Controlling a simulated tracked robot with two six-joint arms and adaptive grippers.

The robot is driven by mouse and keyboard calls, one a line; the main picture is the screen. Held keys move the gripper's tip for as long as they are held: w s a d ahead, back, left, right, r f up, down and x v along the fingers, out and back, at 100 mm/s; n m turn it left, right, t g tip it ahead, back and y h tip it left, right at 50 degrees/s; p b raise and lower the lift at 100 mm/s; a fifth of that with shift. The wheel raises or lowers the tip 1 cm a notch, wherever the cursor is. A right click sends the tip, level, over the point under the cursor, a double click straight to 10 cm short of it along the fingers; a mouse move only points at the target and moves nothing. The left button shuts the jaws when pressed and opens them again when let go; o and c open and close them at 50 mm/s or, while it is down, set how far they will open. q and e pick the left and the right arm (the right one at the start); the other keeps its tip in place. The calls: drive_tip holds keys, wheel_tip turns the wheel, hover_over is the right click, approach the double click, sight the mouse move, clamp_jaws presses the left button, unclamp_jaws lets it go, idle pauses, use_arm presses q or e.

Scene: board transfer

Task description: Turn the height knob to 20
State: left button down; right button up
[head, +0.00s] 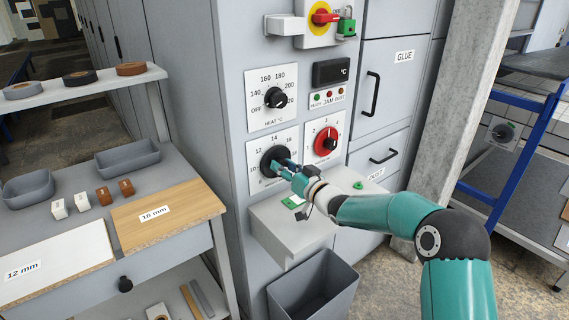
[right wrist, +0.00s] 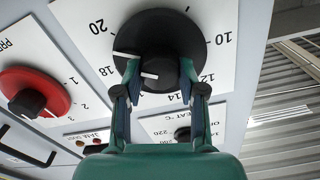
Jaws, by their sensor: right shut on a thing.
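The height knob (head: 272,156) is black and round, on a white dial plate (head: 256,145) at the lower left of the grey cabinet front. My right gripper (head: 286,167) is shut on it. In the right wrist view, both fingers of the right gripper (right wrist: 161,82) straddle the raised grip of the knob (right wrist: 145,26). The dial numbers 10, 12, 14, 18 and 20 show there; 16 is hidden. A white mark on the knob's disc points between 18 and 20. A second white mark shows on the grip. My left gripper is not in view.
A red pressure dial (head: 325,141) sits right beside the height dial, and a heat knob (head: 276,97) above it. A grey ledge (head: 263,220) juts out below, over a grey bin (head: 313,287). A bench with boards (head: 168,215) stands left.

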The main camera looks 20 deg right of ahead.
drive_tip(key=shift+f+m+p, duration=0.25)
drive_tip(key=shift+m, duration=0.45)
drive_tip(key=shift+f+m+p, duration=0.2)
drive_tip(key=shift+f+m, duration=0.05)
drive_tip(key=shift+m, duration=0.45)
drive_tip(key=o, duration=1)
drive_tip(key=shift+c, duration=0.2)
drive_tip(key=shift+o, duration=0.9)
drive_tip(key=shift+r, duration=0.25)
